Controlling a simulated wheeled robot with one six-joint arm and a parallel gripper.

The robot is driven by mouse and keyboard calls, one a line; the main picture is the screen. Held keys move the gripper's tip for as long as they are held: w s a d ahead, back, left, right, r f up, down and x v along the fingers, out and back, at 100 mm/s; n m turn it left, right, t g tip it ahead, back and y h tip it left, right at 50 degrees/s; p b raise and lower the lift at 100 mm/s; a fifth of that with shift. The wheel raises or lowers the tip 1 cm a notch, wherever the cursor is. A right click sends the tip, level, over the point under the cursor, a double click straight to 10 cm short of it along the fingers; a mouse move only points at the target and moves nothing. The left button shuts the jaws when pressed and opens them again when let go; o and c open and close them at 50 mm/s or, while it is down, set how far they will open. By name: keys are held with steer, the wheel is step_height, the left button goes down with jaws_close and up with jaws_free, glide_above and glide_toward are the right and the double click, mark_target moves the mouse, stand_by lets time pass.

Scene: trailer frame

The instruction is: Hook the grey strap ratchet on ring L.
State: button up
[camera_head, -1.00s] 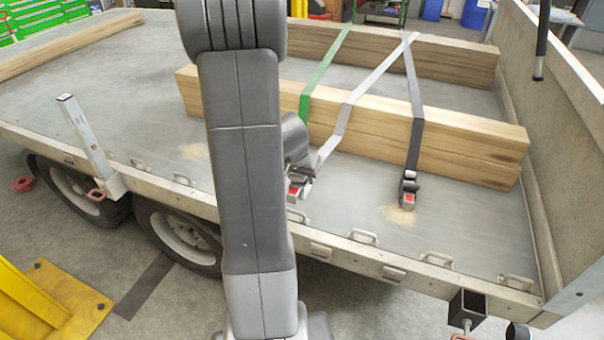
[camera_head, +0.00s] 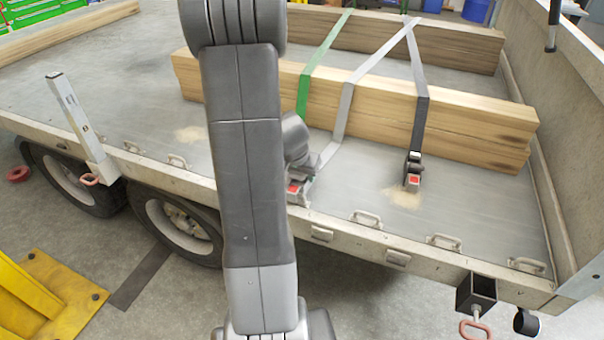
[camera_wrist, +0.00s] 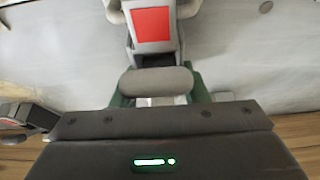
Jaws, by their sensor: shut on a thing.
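The grey strap (camera_head: 347,108) comes over the wooden beam and runs down to its ratchet (camera_head: 294,187), which has a red patch. My gripper (camera_wrist: 157,88) is shut on this ratchet, low over the deck edge; the arm hides part of it in the head view. In the wrist view the ratchet (camera_wrist: 152,25) points up the picture. Its far end lies at a grey deck ring (camera_wrist: 190,8), cut by the frame's top. I cannot tell whether the hook is through it. No ring letters are readable.
A green strap (camera_head: 322,55) lies left of the grey one, its lower end hidden. A dark strap's ratchet (camera_head: 413,172) lies on the deck to the right. More rings (camera_head: 367,217) line the edge. A white post (camera_head: 82,130) stands at the left.

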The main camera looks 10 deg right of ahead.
steer(key=o, duration=1.3)
steer(key=p+v, duration=0.3)
steer(key=v, duration=1.1)
steer(key=shift+d+f, duration=0.1)
steer(key=shift+f, duration=0.05)
steer(key=b+x, duration=0.3)
steer(key=x, duration=1.1)
steer(key=shift+r+p, duration=0.5)
steer(key=shift+r, duration=0.05)
steer(key=shift+r+p, duration=0.3)
steer(key=shift+p, duration=0.05)
